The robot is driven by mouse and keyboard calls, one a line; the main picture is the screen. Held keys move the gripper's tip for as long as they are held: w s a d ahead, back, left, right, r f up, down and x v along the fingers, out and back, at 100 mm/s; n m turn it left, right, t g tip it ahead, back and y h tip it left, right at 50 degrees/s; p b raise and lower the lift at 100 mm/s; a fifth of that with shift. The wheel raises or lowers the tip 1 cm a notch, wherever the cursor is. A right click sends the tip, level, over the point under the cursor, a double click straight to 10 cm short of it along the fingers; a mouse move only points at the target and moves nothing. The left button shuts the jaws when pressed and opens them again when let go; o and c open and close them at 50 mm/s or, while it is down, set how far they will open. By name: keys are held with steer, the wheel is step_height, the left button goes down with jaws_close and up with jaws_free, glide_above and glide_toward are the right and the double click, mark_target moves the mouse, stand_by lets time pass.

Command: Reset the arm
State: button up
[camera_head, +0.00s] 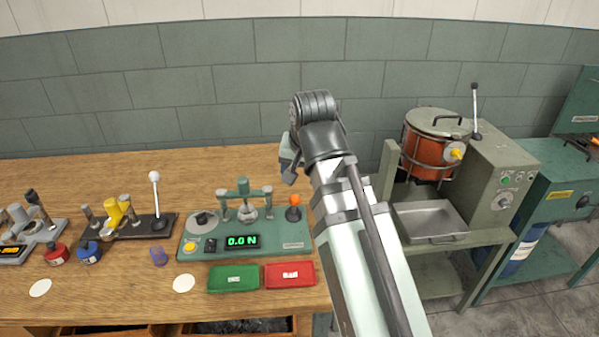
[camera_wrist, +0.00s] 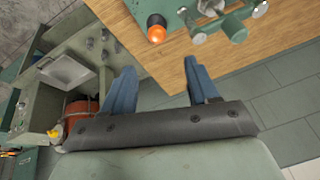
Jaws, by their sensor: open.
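My gripper (camera_head: 291,168) is raised over the right end of the wooden bench (camera_head: 130,175), near the back wall. In the wrist view my gripper (camera_wrist: 158,74) shows two blue fingers spread apart with nothing between them. The head view shows the gripper only in part, as my arm hides some of it. The green force tester (camera_head: 262,243) stands on the bench to the left of my arm, and its display reads 0.0 N. Its orange-knobbed lever (camera_head: 294,213) is upright and apart from my fingers. The orange knob (camera_wrist: 156,29) also shows in the wrist view.
A green tray (camera_head: 233,279) and a red tray (camera_head: 289,275) lie before the tester. A black machine (camera_head: 130,225) and several small bottles stand left. An orange pot (camera_head: 425,155) on a green machine and a metal pan (camera_head: 430,221) stand right of my arm.

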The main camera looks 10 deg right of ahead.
steer(key=w+d+f+m+g, duration=0.1)
steer(key=w+d+f, duration=0.3)
steer(key=d+f, duration=0.45)
steer(key=w+d+f, duration=0.5)
steer(key=d+f, duration=0.1)
steer(key=f, duration=0.5)
steer(key=s+d+f+g, duration=0.1)
steer(key=s+d+f, duration=0.1)
steer(key=f, duration=0.6)
steer(key=s+d+f+g, duration=0.1)
steer(key=s+d+f, duration=0.1)
steer(key=f, duration=0.7)
steer(key=s+a+f+g+y, duration=0.1)
steer(key=s+f+g, duration=0.1)
steer(key=s+f, duration=0.75)
steer(key=s+f+g, duration=0.2)
steer(key=s+f, duration=0.5)
steer(key=f, duration=0.6)
steer(key=s+a+f+n+g+h, duration=0.1)
steer(key=s+a+f+n+g, duration=0.1)
steer(key=s, duration=0.9)
steer(key=s+a+f+n+g, duration=0.1)
steer(key=s+a+f, duration=0.3)
steer(key=s, duration=0.7)
step_height(320, 180, down, 3)
steer(key=shift+a+r+n+g+h, duration=0.2)
steer(key=shift+a+n+g+h, duration=0.2)
steer(key=shift+g, duration=0.4)
